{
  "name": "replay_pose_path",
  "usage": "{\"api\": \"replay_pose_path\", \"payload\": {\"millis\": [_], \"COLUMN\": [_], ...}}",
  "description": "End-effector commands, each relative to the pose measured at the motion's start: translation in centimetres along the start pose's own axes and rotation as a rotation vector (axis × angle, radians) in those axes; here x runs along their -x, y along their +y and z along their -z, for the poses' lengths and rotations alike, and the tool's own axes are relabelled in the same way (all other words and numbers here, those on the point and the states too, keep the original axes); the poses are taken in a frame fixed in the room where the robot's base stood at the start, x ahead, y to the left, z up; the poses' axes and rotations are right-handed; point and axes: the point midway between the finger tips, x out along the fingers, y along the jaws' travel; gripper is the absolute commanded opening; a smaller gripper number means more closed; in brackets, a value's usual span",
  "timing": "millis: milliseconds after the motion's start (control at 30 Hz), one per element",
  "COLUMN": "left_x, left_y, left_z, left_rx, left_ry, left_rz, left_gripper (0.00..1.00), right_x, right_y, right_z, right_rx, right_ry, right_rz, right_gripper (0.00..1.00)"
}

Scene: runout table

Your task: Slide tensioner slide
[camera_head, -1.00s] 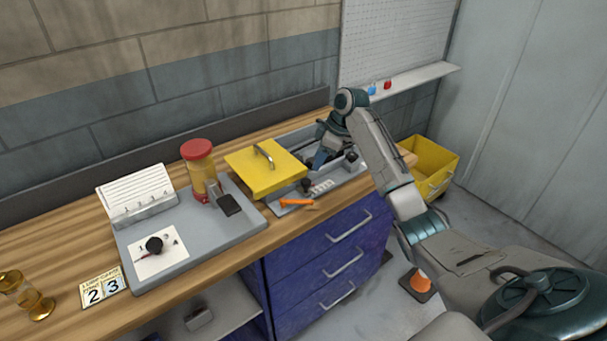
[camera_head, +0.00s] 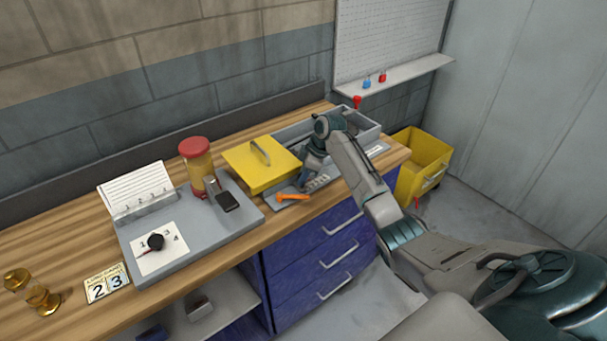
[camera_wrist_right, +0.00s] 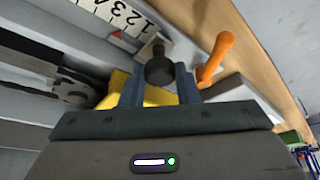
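The tensioner slide's dark round knob (camera_wrist_right: 160,70) sits on a pale block beside a numbered scale strip (camera_wrist_right: 118,14) in the right wrist view. My right gripper (camera_wrist_right: 159,86) is open, with its two fingers apart on either side of the knob's near edge. I cannot tell if they touch it. In the head view my right gripper (camera_head: 308,182) reaches down at the front of the grey tray unit (camera_head: 357,117), and the knob is hidden there. An orange lever (camera_head: 293,197) is just left of the gripper; it also shows in the wrist view (camera_wrist_right: 216,58). My left gripper is not in view.
A yellow cover with a handle (camera_head: 262,170) lies left of the gripper. A grey board (camera_head: 190,240) holds a red-lidded jar (camera_head: 196,165) and a card with a black knob (camera_head: 156,242). A yellow bin (camera_head: 424,165) stands right of the table.

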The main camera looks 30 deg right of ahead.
Motion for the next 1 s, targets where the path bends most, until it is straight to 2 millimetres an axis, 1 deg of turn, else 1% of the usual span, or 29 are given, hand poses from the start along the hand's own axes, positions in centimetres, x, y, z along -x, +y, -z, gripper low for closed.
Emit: {"api": "replay_pose_path", "payload": {"millis": [33,67,100,200,333,533,567,600,867,1000], "left_x": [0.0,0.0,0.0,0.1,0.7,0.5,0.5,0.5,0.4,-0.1], "left_y": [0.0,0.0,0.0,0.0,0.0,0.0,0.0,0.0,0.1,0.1], "left_z": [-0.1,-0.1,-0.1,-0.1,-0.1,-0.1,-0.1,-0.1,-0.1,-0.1], "left_rx": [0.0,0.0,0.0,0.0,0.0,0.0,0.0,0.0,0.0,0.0], "left_ry": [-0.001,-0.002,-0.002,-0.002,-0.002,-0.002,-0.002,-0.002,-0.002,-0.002], "left_rz": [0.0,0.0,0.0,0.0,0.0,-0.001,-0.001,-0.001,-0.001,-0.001], "left_gripper": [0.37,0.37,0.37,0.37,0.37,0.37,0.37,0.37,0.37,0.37], "right_x": [0.0,0.0,0.0,0.1,0.1,-0.1,-0.1,-0.1,0.0,0.9], "right_y": [0.0,0.0,0.0,0.0,-0.3,-0.2,-0.2,-0.2,-0.2,-0.1], "right_z": [0.0,0.0,0.0,0.0,0.4,0.3,0.3,0.3,0.3,0.2], "right_rx": [0.0,0.0,0.0,0.0,0.0,0.0,0.0,0.0,0.0,0.001], "right_ry": [0.0,0.0,0.0,0.0,0.001,0.002,0.002,0.002,0.001,0.002], "right_rz": [0.0,-0.001,-0.001,-0.001,0.0,-0.001,-0.001,0.0,-0.001,-0.004], "right_gripper": [0.1,0.04,0.0,0.0,0.0,0.0,0.32,0.37,0.37,0.37]}}
